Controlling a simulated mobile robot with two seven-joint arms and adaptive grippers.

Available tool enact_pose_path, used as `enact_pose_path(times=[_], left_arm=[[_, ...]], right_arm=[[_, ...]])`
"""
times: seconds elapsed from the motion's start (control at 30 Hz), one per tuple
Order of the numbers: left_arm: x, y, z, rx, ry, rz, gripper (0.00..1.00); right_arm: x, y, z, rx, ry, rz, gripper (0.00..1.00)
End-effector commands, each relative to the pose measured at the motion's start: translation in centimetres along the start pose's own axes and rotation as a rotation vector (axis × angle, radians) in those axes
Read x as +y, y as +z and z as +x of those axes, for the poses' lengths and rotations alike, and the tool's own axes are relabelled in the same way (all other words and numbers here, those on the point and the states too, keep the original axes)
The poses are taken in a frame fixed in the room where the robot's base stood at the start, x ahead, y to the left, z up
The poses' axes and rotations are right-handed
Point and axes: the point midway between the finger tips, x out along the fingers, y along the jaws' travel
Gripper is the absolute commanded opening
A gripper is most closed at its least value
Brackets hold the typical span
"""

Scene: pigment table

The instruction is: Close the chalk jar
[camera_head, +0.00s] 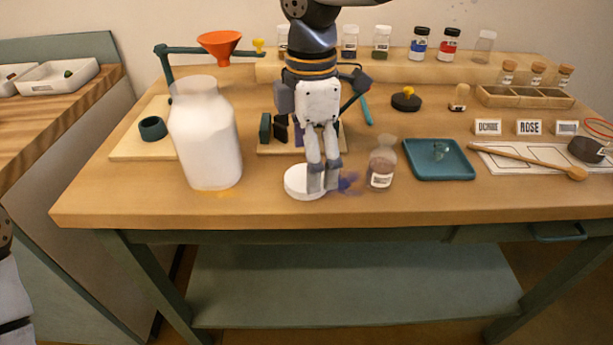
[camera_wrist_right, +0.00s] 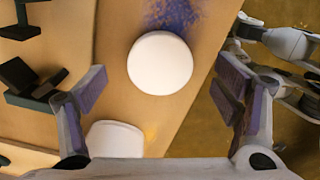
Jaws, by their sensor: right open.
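The chalk jar (camera_head: 206,140) is a large, wide jar full of white, standing upright without a lid on the left front part of the table. It shows partly at the bottom of the right wrist view (camera_wrist_right: 115,138). A round white lid (camera_head: 300,183) lies flat on the table to the right of the jar, near the front edge. My right gripper (camera_head: 322,188) points down over the lid and hides part of it. In the right wrist view its fingers are spread, with the lid (camera_wrist_right: 160,63) ahead between them and nothing held. My left gripper is out of view.
Purple powder (camera_head: 349,182) is spilled beside the lid. A teal tray (camera_head: 440,160) lies further right. An orange funnel (camera_head: 219,42) on a stand is behind the chalk jar.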

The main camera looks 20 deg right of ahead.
Motion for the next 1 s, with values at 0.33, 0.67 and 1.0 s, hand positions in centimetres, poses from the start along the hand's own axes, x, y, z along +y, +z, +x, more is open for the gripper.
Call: enact_pose_path(times=[0.33, 0.67, 1.0], left_arm=[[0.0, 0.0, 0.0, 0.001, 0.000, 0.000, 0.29], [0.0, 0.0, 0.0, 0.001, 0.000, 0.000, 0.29], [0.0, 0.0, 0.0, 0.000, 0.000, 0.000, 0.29]], right_arm=[[-0.1, 0.0, 2.6, 0.000, 0.003, 0.000, 0.83], [-0.1, 0.0, 2.6, 0.000, 0.003, 0.000, 0.57], [-0.1, 0.0, 2.6, 0.000, 0.003, 0.000, 0.47]])
